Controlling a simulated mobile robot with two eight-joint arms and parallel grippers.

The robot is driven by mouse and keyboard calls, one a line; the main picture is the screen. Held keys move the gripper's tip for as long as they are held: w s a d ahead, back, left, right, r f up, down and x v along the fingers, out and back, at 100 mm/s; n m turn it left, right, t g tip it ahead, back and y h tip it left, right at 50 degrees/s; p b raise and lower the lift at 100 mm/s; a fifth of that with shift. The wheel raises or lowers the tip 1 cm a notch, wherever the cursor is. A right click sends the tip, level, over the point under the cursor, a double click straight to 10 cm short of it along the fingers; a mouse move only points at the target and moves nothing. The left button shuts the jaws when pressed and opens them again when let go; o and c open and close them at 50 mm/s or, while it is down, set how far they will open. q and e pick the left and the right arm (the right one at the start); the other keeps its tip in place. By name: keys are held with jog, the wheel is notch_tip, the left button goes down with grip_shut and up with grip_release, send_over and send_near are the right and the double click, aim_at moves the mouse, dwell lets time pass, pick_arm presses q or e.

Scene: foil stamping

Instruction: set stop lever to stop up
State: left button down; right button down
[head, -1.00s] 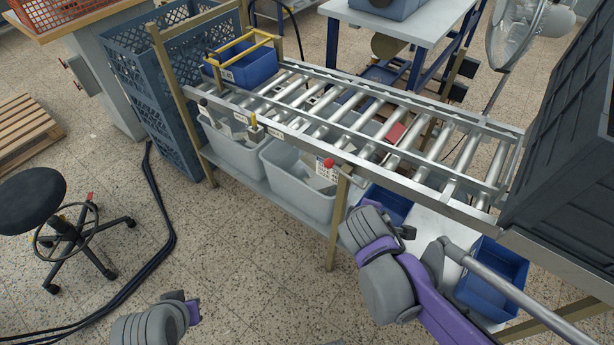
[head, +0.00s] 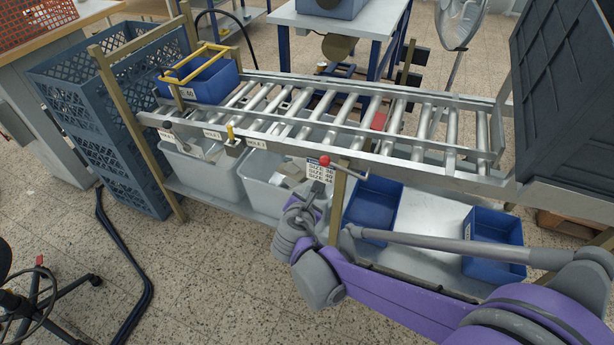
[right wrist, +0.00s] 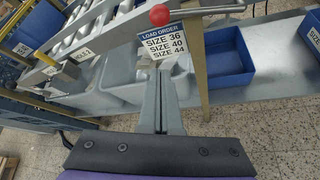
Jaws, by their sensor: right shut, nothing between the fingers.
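A lever with a red ball knob (head: 324,160) is at the front rail of the roller conveyor; its thin rod runs to the right, roughly level along the rail. In the right wrist view the red knob (right wrist: 160,15) and rod show at the top, just above the load order card (right wrist: 163,45). My right gripper (head: 314,190) is shut and empty, just below the knob and in front of the card; I cannot tell if it touches either. Its closed fingers (right wrist: 158,75) point toward the card in the wrist view. My left gripper is out of view.
The roller conveyor (head: 420,172) carries a blue bin (head: 205,85) at its left end. A yellow-handled piece (head: 230,135) and a dark-knobbed one (head: 167,126) sit on the front rail. Grey bins (head: 205,175) and blue bins (head: 372,205) stand on the shelf below. A large dark crate (head: 568,95) is at right.

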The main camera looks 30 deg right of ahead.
jog(key=shift+w+a+f, duration=0.15)
jog(key=shift+w+a, duration=0.05)
jog(key=shift+w, duration=0.05)
jog(key=shift+d, duration=0.1)
jog(key=b+x, duration=0.2)
jog(key=x, duration=0.8)
jog(key=r, duration=0.1)
jog(key=d+r, duration=0.1)
jog(key=r, duration=0.1)
jog(key=shift+s+d+r+p, duration=0.25)
jog(key=shift+s+r+p, duration=0.1)
jog(key=shift+p, duration=0.05)
